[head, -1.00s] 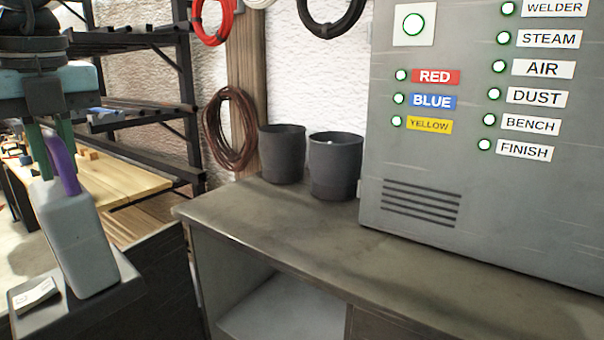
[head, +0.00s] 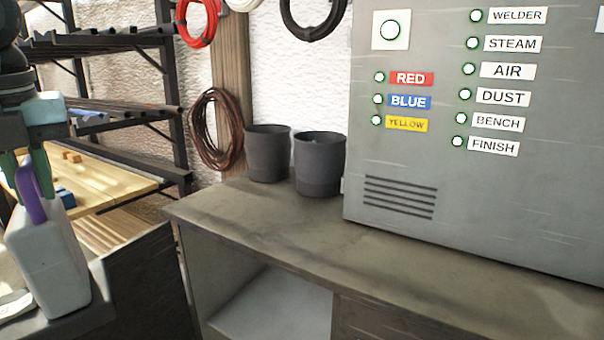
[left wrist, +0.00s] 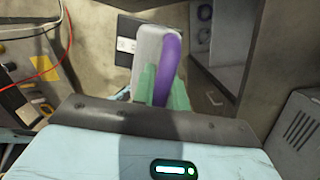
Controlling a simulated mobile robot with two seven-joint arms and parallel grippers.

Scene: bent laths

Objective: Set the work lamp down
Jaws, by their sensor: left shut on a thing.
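My left gripper (head: 27,172) is shut on the purple handle (head: 30,192) of a pale grey canister (head: 50,262) at the left edge of the head view. The canister looks more like a jug than a lamp, and no thing clearly looks like a work lamp. It hangs nearly upright below the green fingers, close to a dark surface (head: 95,318). I cannot tell whether its base touches that surface. In the left wrist view, the handle (left wrist: 171,62) passes between the fingers (left wrist: 163,88). My right gripper is not in view.
A grey metal bench (head: 300,235) fills the middle, with two dark bins (head: 267,153) at its back. A labelled control cabinet (head: 480,190) stands on its right. The bench front is clear. A dark rack (head: 130,110) and wooden planks (head: 110,185) are at left.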

